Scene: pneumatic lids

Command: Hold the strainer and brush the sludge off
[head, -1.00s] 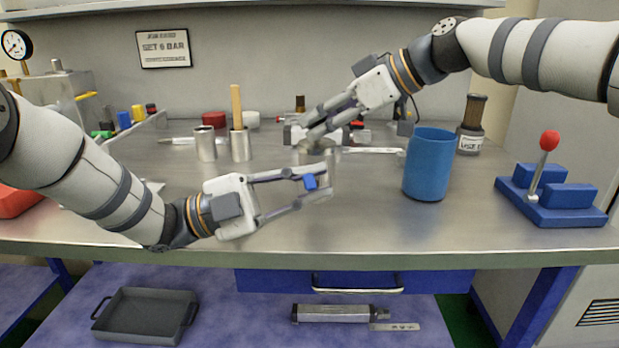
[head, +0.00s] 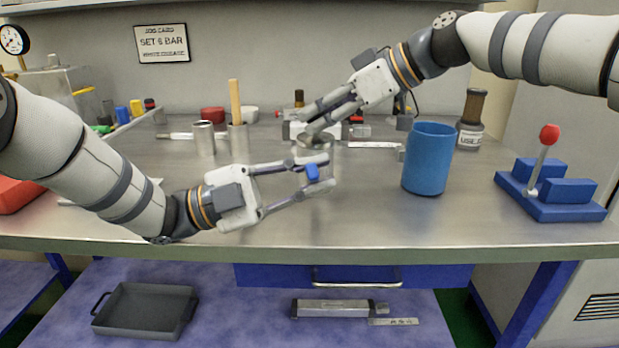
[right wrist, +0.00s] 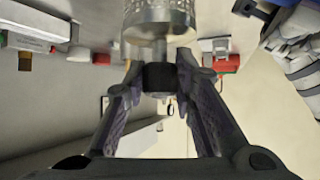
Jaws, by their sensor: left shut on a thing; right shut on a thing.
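The strainer (right wrist: 158,22) is a shiny perforated metal cylinder at the top of the right wrist view. My right gripper (right wrist: 158,78) is shut on its dark stem. In the head view my right gripper (head: 312,139) is above the middle of the bench, pointing down-left; the strainer is hard to make out there. My left gripper (head: 322,173) is shut on a small blue piece (head: 312,172), probably the brush, just below my right gripper. The bristles cannot be made out, nor whether they touch the strainer. No sludge can be told apart on the strainer's visible side.
A blue lever base (head: 548,208) with a red knob is far right. A metal cylinder (head: 204,138) stands left. The bench front (head: 400,225) is clear.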

